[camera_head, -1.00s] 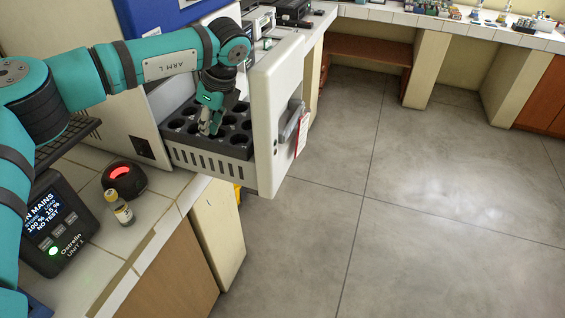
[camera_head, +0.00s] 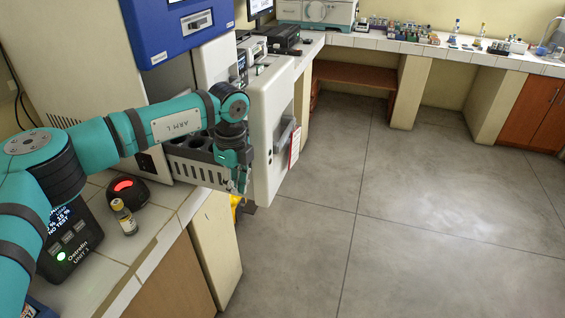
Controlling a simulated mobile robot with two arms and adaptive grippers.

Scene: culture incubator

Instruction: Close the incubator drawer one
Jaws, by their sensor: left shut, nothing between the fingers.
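The incubator drawer (camera_head: 196,172) is a dark slotted tray with round holes behind a tall white front panel (camera_head: 272,135). It stands pulled out of the white incubator (camera_head: 82,62) with the blue display panel. My left gripper (camera_head: 240,188) points down at the near side of the drawer, close behind the front panel. Its fingers are shut and empty. I cannot tell whether it touches the panel or the tray. My left forearm hides part of the tray. The right gripper is out of view.
A small capped vial (camera_head: 124,217), a black device with a red light (camera_head: 128,192) and a dark display unit (camera_head: 72,235) stand on the tiled bench left of the drawer. Other instruments (camera_head: 284,40) stand behind it. The floor (camera_head: 400,220) to the right is clear.

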